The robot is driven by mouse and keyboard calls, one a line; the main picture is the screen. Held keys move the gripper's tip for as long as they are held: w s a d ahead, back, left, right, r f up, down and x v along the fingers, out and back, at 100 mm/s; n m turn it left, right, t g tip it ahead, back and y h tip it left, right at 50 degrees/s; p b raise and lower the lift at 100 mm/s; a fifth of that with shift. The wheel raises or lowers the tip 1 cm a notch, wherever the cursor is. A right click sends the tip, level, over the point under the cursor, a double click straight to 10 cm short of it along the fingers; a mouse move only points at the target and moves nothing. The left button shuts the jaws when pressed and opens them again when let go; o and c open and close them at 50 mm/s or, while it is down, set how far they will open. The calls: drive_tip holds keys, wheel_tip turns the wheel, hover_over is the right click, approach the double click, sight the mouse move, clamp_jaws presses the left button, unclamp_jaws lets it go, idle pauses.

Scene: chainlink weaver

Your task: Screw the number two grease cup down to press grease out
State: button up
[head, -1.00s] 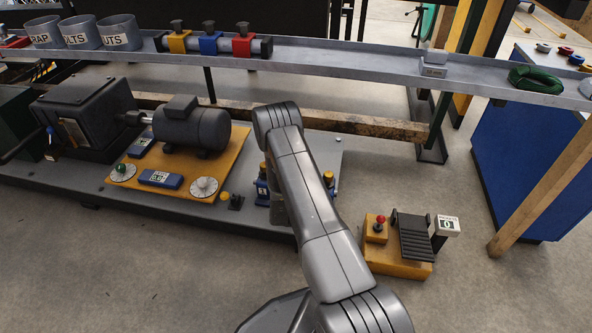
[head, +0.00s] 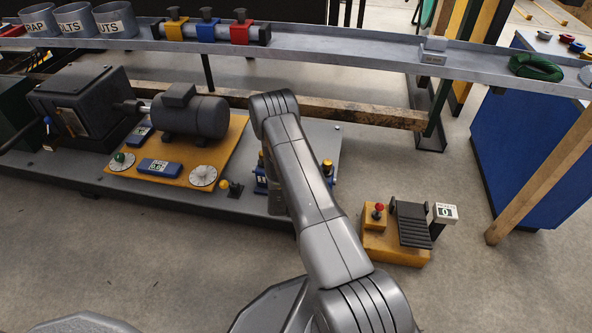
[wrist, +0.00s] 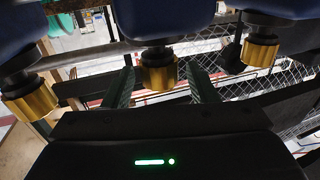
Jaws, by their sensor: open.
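Three brass-coloured grease cups show in the wrist view, each on a dark stem at a blue housing: a left one (wrist: 30,98), a middle one (wrist: 158,76) and a right one (wrist: 260,52). No number is readable on them there. My gripper (wrist: 161,68) is open, with one green-grey finger on each side of the middle cup and visible gaps between. I cannot tell how deep the cup sits between the fingers. In the head view, yellow-topped cups on blue housings show beside my arm, one at the right (head: 327,165); my arm hides the middle one and my gripper.
A grey motor (head: 190,115) stands on a yellow plate left of my arm. A yellow base with a black pedal (head: 412,222) is on the floor at the right. A long grey shelf (head: 340,48) crosses above. In the wrist view, the neighbouring cups flank my fingers.

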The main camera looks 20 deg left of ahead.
drive_tip(key=p+v, duration=0.3)
drive_tip(key=v, duration=1)
drive_tip(key=b+x, duration=0.3)
drive_tip(key=x, duration=1.1)
drive_tip(key=shift+b, duration=0.3)
drive_tip(key=shift+s, duration=0.15)
